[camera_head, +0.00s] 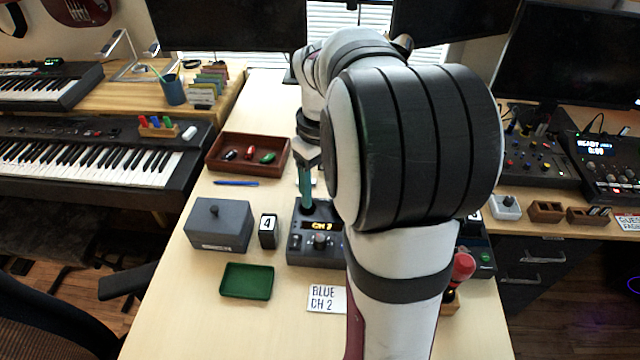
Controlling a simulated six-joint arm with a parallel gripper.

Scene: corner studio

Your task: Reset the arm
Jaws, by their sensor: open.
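My white and black arm reaches over the middle of the table (190,318) and covers much of its right side. My gripper (307,188) points down at its left edge, with a teal finger-like part showing. The gripper is open, and its other side is hidden behind my arm. The visible tip is just above or behind a dark control box (318,250) with a lit "CH 2" display; I cannot tell whether they touch. I see nothing held.
Around it are a grey lidded box (218,226), a black "4" block (268,232), a green tray (247,282), a "BLUE CH 2" card (326,298), a blue pen (236,183) and a brown tray (222,166) of small coloured items. A red-topped object (463,266) stands right of my arm. The front left tabletop is clear.

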